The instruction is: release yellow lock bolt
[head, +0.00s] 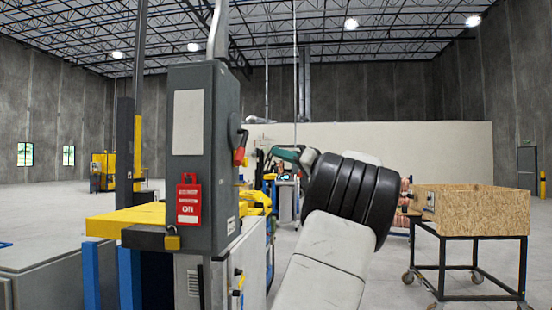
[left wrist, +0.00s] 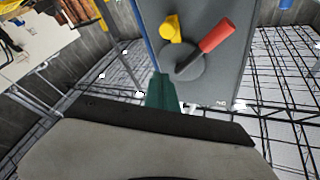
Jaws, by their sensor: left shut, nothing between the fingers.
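The yellow lock bolt (left wrist: 172,28) shows in the left wrist view on the side of a grey switch box (left wrist: 214,60), beside a round dark hub with a red handle (left wrist: 217,35). In the head view, the grey box (head: 200,110) stands left of centre and the red handle (head: 239,156) sticks out on its right side. My left gripper (head: 274,152) is right of the handle, apart from it. Its teal fingers (left wrist: 160,77) are shut and empty, pointing toward the hub and bolt. My right gripper is not in view.
A wooden crate (head: 475,210) on a wheeled black stand is at the right. Open floor lies beyond.

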